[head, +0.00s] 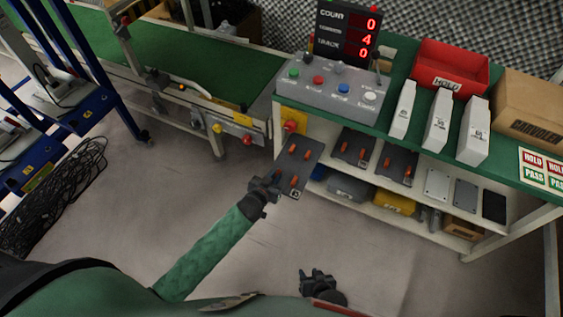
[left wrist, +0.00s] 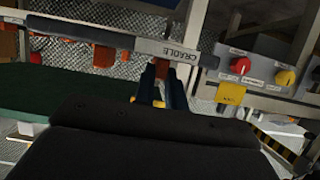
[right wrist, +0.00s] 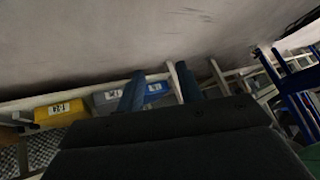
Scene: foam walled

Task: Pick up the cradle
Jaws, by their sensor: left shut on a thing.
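The cradle (head: 305,153) is a dark grey plate with several orange pegs, held in the air in front of the left end of the workbench. My left gripper (head: 266,187) is shut on its near edge. In the left wrist view the cradle's edge (left wrist: 110,38) carries a "CRADLE" label, and the left fingers (left wrist: 163,72) are at that edge beside the label. My right gripper (head: 317,279) is low in the head view, away from the bench. In the right wrist view its fingers (right wrist: 162,85) are apart with nothing between them.
Two similar pegged plates (head: 352,147) lie on the bench's shelf, beside flat panels (head: 437,185). Grey and yellow bins (head: 394,202) sit below. The green benchtop (head: 398,80) carries a button box (head: 330,88), white boxes and a red bin (head: 449,70). The floor before the bench is clear.

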